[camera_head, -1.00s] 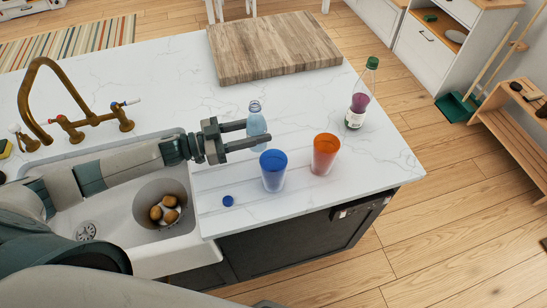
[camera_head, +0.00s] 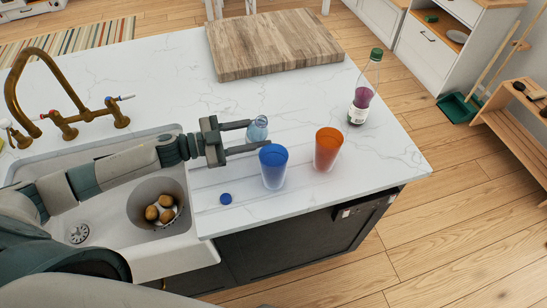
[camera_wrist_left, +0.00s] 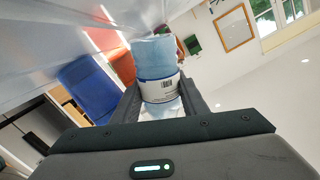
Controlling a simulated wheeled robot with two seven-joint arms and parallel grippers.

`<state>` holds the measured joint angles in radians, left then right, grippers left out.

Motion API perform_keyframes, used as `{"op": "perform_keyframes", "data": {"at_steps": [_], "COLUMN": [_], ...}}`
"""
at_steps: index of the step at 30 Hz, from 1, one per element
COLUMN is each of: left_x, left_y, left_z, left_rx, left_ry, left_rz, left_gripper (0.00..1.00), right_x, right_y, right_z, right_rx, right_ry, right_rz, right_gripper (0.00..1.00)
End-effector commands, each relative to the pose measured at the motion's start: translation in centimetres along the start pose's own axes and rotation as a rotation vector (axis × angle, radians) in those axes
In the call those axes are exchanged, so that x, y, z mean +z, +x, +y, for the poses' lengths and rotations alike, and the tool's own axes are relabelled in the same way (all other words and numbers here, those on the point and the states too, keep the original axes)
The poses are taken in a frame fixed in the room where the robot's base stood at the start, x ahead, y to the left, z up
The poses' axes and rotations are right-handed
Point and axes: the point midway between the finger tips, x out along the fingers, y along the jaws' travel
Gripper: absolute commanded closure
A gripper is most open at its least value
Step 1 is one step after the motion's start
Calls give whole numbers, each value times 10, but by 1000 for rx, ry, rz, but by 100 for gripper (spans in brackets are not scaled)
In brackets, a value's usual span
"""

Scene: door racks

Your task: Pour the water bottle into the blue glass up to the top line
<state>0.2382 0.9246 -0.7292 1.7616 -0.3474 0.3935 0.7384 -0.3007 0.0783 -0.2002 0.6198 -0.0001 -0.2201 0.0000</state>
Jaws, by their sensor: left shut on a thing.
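The clear, bluish water bottle (camera_head: 257,131) is between the fingers of my left gripper (camera_head: 260,134), which is shut on it. Its open neck leans towards the blue glass side. In the left wrist view the bottle (camera_wrist_left: 155,58) shows its white label between the fingers. The blue glass (camera_head: 273,166) stands upright on the counter, just right of and nearer than the gripper; it also shows in the left wrist view (camera_wrist_left: 88,88). I see no water in the glass, and its inside and lines cannot be made out. My right gripper is not in view.
An orange glass (camera_head: 328,149) stands right of the blue one. A green-capped bottle (camera_head: 362,100) stands near the right counter edge. A blue cap (camera_head: 226,198) lies near the front edge. A wooden board (camera_head: 270,45) lies behind. The sink (camera_head: 100,215) is left.

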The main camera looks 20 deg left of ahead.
Motion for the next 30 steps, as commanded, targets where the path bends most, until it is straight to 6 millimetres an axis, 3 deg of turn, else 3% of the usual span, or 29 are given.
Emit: {"op": "perform_keyframes", "data": {"at_steps": [5, 14, 19, 30], "left_x": [11, -8, 0, -2], "left_y": [1, 0, 0, 0], "left_z": [6, 1, 1, -1], "left_rx": [-1, -2, -2, -3], "left_ry": [87, 235, 318, 365], "left_rz": [-14, -41, -56, -64], "left_gripper": [90, 90, 90, 90], "right_x": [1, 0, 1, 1], "right_y": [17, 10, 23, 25], "right_z": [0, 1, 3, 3], "right_rx": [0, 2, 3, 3], "right_ry": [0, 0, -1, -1], "right_rz": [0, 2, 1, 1], "right_gripper": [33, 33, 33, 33]}}
